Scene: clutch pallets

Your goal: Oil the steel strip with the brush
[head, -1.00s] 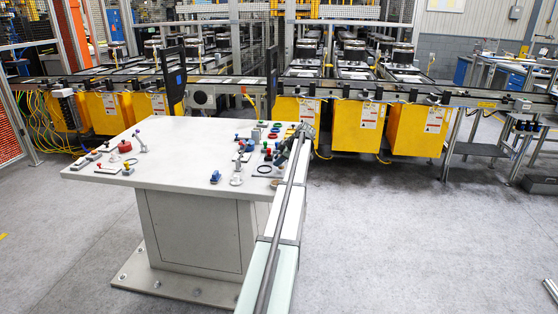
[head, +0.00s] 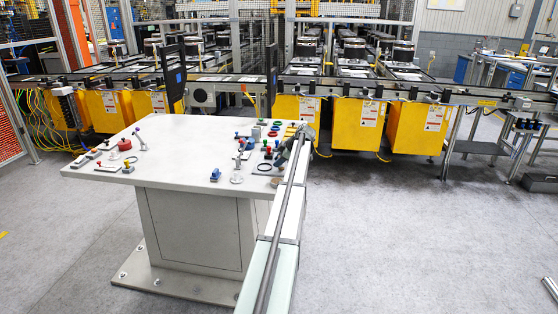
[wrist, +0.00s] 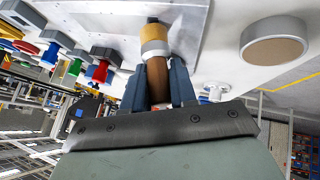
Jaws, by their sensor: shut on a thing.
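In the wrist view, my gripper (wrist: 157,82) is shut on the wooden handle of a brush (wrist: 155,48). The brush has a pale metal collar and a yellowish head with a dark tip. The head lies over a flat grey metal plate (wrist: 108,14), which seems to be the steel strip. I cannot tell whether the bristles touch it. In the head view, my gripper (head: 299,136) is at the right edge of the grey worktable (head: 185,152). The brush and strip are too small or hidden there to make out.
A round tan-topped piece (wrist: 274,42) stands right of the brush in the wrist view. Red (wrist: 102,70) and green (wrist: 74,66) knobbed parts stand left. Small parts, including a red round one (head: 125,145), line the table; its middle front is fairly clear. A conveyor (head: 365,88) runs behind.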

